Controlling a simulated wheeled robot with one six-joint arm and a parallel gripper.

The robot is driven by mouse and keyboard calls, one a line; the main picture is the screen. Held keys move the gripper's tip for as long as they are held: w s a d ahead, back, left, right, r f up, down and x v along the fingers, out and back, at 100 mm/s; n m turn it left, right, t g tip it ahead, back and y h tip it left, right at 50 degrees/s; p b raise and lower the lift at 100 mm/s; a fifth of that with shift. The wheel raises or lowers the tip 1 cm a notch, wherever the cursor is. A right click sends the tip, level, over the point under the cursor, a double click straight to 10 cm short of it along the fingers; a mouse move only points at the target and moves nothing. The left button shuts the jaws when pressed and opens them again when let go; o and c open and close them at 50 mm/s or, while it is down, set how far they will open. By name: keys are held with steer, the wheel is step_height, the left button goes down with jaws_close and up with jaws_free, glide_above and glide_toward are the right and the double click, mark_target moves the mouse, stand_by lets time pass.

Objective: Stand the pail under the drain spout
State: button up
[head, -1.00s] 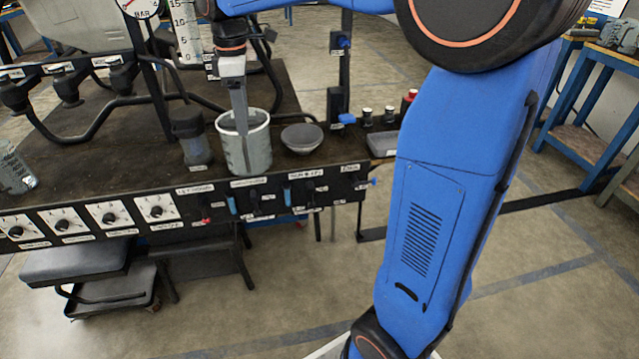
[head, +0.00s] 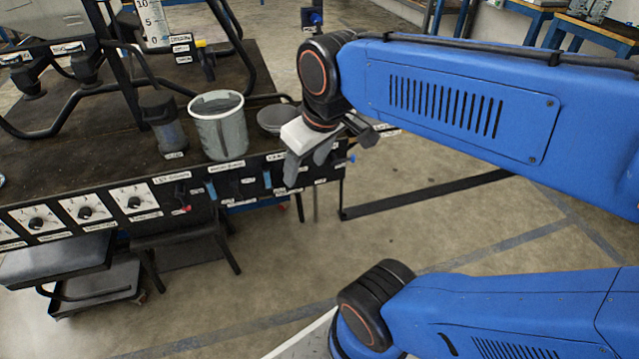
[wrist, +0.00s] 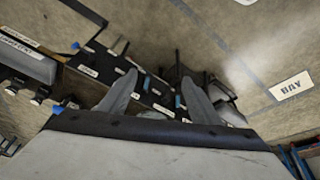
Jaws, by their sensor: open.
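The pail (head: 224,132), a grey-white open-topped bucket, stands upright near the front edge of the dark bench top (head: 95,165) in the head view. A yellow-handled valve (head: 207,64) sits behind and above it, below a scale. I cannot make out a drain spout clearly or tell whether the pail is under one. My gripper (head: 305,167) is open and empty, right of the pail and apart from it, in front of the bench's labelled front. In the wrist view its two fingers (wrist: 159,98) are spread with nothing between them.
A dark jar (head: 163,125) stands just left of the pail. A grey bowl (head: 273,118) is to its right, partly behind my gripper. Black tubing (head: 60,128) runs over the bench at left.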

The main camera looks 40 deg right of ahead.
steer(key=s+f, duration=0.1)
steer(key=s+f+m, duration=0.2)
steer(key=shift+s+d+f+t, duration=0.1)
steer(key=shift+s+d+t, duration=0.25)
steer(key=shift+s+t, duration=0.05)
stand_by(1.0)
